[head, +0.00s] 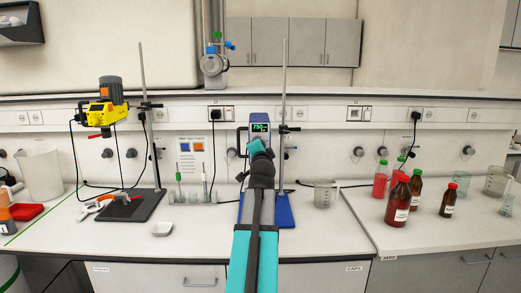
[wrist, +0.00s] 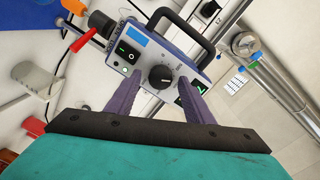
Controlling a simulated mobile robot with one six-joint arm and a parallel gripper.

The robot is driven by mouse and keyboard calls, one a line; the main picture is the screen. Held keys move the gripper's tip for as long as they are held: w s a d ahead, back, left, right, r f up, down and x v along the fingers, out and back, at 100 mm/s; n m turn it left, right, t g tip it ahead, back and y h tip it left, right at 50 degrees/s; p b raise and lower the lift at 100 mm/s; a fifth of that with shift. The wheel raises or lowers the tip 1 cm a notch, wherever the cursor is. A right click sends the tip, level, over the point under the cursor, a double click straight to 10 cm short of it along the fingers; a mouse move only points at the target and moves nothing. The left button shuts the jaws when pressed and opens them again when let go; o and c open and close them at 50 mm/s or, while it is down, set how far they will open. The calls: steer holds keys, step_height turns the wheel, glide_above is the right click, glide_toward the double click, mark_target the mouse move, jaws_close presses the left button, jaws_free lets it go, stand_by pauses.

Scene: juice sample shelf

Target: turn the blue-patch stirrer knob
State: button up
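The blue-patch stirrer (head: 262,127) is a blue-grey box with a lit green display, on a stand with a blue base (head: 285,212). In the wrist view, its front panel shows a blue patch (wrist: 138,33), a black switch (wrist: 126,52) and a round black knob (wrist: 160,76) with a pale mark. My gripper (wrist: 160,88) is open, with its two purple fingers apart and pointing at the panel, one on each side of the knob. I cannot tell whether they touch it.
A yellow stirrer (head: 106,112) hangs on another stand at left. A white dish (head: 163,229) and glass beaker (head: 323,194) stand on the bench. The bench front (head: 335,238) is clear right of my arm.

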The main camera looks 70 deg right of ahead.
steer(key=shift+a, duration=0.15)
steer(key=b+v, duration=0.7)
steer(key=v, duration=0.6)
steer(key=shift+s+f+b, duration=0.15)
steer(key=shift+s+b, duration=0.05)
steer(key=shift+b, duration=0.1)
stand_by(0.5)
steer(key=shift+a, duration=0.25)
stand_by(0.5)
